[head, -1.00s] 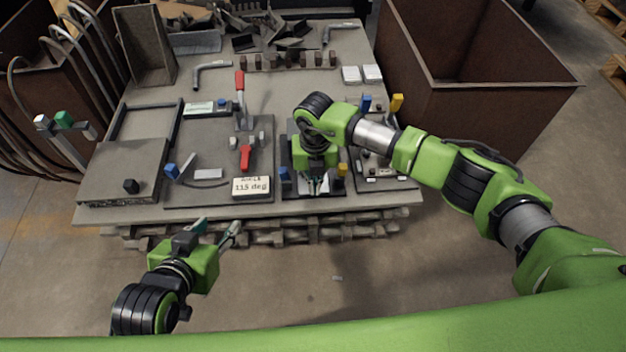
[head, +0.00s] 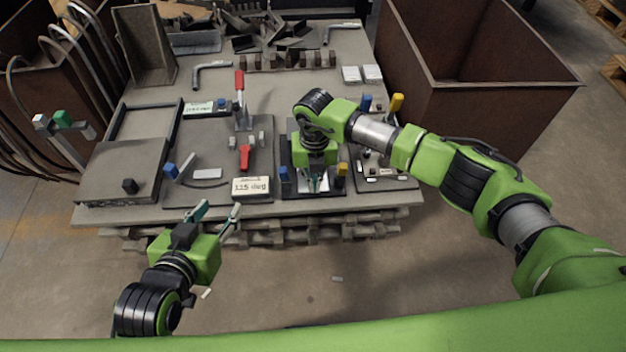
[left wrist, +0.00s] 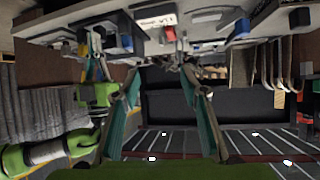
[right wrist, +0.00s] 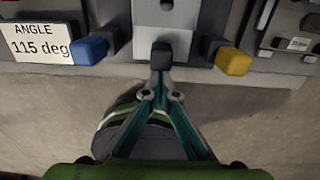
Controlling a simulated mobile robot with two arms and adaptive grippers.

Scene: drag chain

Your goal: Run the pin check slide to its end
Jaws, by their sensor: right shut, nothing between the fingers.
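The slide fixture, which I take to be the pin check, stands at the table's front edge in the head view, largely hidden by my right gripper. In the right wrist view it shows a pale metal slide plate (right wrist: 180,18) with a small hole and a black knob (right wrist: 162,55) at its front. My right gripper (right wrist: 160,88) is shut and empty, tips together right at the knob's near side; I cannot tell whether they touch. It also shows in the head view (head: 316,184). My left gripper (head: 217,212) is open and empty, in front of the table.
A blue block (right wrist: 91,50) and a yellow block (right wrist: 233,61) flank the slide. An angle sign (head: 251,187) reading 115 deg and red-handled clamps (head: 244,157) stand to the left. A rusty bin (head: 480,105) stands right of the table.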

